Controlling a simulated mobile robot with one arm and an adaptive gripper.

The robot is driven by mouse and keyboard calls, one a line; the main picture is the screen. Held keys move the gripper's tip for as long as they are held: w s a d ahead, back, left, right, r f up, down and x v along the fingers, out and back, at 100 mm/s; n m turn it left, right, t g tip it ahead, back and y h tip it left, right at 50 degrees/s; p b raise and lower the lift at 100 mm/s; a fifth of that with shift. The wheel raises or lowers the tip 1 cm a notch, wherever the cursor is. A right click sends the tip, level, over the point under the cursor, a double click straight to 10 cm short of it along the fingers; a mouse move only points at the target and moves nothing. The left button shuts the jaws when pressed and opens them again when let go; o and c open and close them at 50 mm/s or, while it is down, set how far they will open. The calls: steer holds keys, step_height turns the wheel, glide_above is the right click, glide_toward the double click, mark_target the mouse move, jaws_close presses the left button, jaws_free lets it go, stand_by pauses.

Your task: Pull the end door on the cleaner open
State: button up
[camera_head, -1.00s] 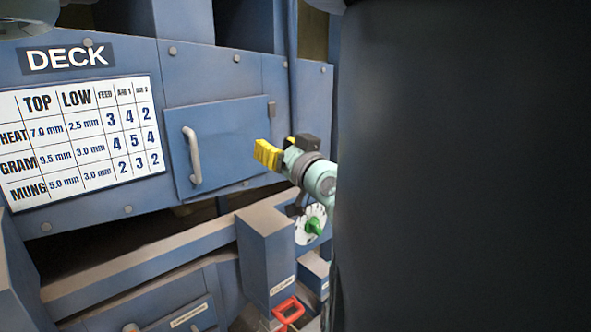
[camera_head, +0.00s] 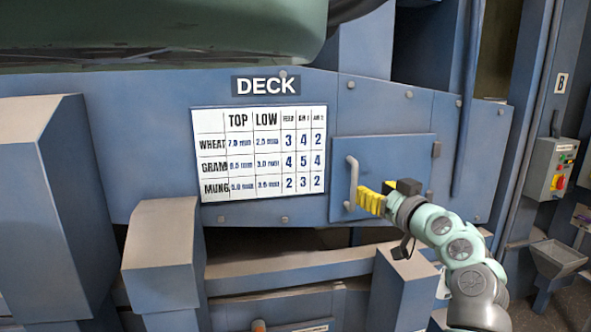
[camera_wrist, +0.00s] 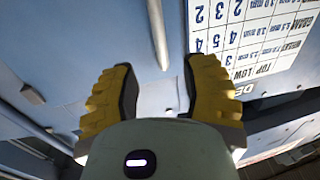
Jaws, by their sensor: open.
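The end door (camera_head: 400,165) is a flat blue panel on the blue cleaner, right of the settings chart, and looks closed. Its pale vertical bar handle (camera_head: 352,183) is on the door's left side. My gripper (camera_head: 370,200) has yellow fingers and is in front of the door, by the lower part of the handle. In the wrist view the open fingers (camera_wrist: 160,85) stand apart, with the handle (camera_wrist: 158,35) ahead, its end in line with the gap between them. I cannot tell whether they touch it.
The DECK chart (camera_head: 258,150) is left of the door. Blue posts (camera_head: 162,250) and a horizontal beam (camera_head: 290,272) stand below and in front. A control box (camera_head: 553,168) with coloured buttons is at the far right.

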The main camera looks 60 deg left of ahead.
mark_target(356, 181)
steer(key=a+p, duration=0.1)
steer(key=a, duration=0.4)
steer(key=w+a+p, duration=0.1)
steer(key=a, duration=0.1)
steer(key=shift+w+a+r+p, duration=0.1)
steer(key=shift+a+p, duration=0.1)
steer(key=shift+p, duration=0.1)
steer(key=shift+a, duration=0.3)
steer(key=shift+o, duration=0.3)
steer(key=shift+w+d, duration=0.1)
steer(key=shift+w, duration=0.05)
jaws_close()
